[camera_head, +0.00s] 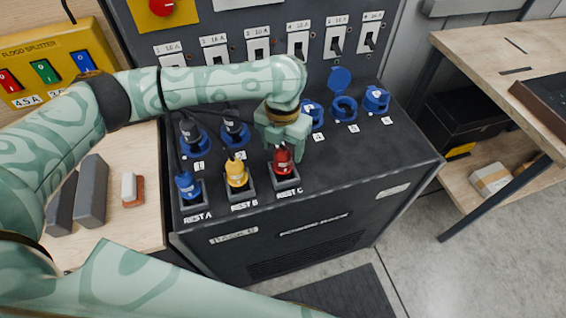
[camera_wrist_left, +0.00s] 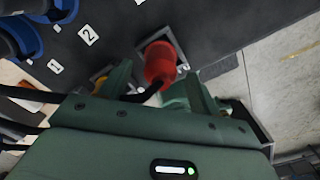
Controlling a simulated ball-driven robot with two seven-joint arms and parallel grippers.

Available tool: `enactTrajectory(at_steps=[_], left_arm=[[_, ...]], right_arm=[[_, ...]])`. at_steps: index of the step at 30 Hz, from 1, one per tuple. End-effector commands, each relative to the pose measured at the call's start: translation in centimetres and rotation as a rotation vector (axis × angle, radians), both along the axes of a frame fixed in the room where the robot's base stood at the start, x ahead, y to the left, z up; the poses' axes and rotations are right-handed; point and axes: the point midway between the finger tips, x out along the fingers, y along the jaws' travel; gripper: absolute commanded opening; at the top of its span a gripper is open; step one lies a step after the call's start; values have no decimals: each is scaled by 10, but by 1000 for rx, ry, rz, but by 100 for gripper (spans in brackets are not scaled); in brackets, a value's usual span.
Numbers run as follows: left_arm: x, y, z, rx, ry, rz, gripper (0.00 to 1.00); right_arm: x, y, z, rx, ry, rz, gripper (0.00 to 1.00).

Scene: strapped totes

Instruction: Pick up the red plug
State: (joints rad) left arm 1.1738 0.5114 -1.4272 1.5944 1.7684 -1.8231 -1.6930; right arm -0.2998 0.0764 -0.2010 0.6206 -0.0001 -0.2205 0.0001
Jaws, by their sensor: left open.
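The red plug (camera_head: 283,165) stands upright in the holder marked REST C (camera_head: 288,183), at the right end of a row of three on the dark cabinet top. In the left wrist view the red plug (camera_wrist_left: 160,62) shows between and beyond the fingers, with a black cable at its near end. My left gripper (camera_head: 285,148) is open, close above and behind the plug, and partly covers it in the head view. In the wrist view its fingers (camera_wrist_left: 158,84) are spread to either side of the plug. Whether they touch it I cannot tell.
A yellow plug (camera_head: 237,174) stands in REST B and a blue plug (camera_head: 187,185) in REST A. Blue sockets (camera_head: 344,108) line the cabinet top behind, some with plugs and cables. Switches are on the back panel. A wooden bench (camera_head: 500,50) stands at the right.

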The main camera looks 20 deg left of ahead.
Motion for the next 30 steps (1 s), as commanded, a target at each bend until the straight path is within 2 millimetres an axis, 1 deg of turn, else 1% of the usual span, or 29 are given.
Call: enactTrajectory(at_steps=[2, 9, 11, 16, 17, 18, 20, 21, 22, 23, 30], left_arm=[[-1, 0, -9, -1, 2, 0, 62], [-2, -1, -48, 0, 3, 0, 62], [-2, 0, -51, 0, 1, 0, 62], [-2, 0, -50, 0, -1, 0, 62], [-2, 0, -50, 0, -1, 0, 60], [-2, 0, -50, 0, -1, 0, 48], [-2, 0, -50, 0, -1, 0, 32], [-2, 0, -50, 0, -1, 0, 21], [-2, 0, -50, 0, -1, 0, 12], [-2, 0, -50, 0, -1, 0, 10], [-1, 0, -49, 0, -2, 0, 10]], right_arm=[[0, -1, -3, -1, 1, 0, 0], [-2, -3, -15, -4, 5, 1, 0], [-2, -4, -16, -5, 5, 1, 0], [-2, -4, -14, -5, 5, 1, 0], [-2, -4, -14, -5, 5, 1, 0], [-2, -4, -14, -5, 5, 1, 0], [-2, -4, -14, -5, 5, 1, 0], [-2, -4, -14, -5, 5, 1, 0], [-2, -4, -14, -5, 5, 1, 0], [-2, -4, -14, -5, 5, 1, 0], [-2, -4, -14, -5, 6, 0, 0]])
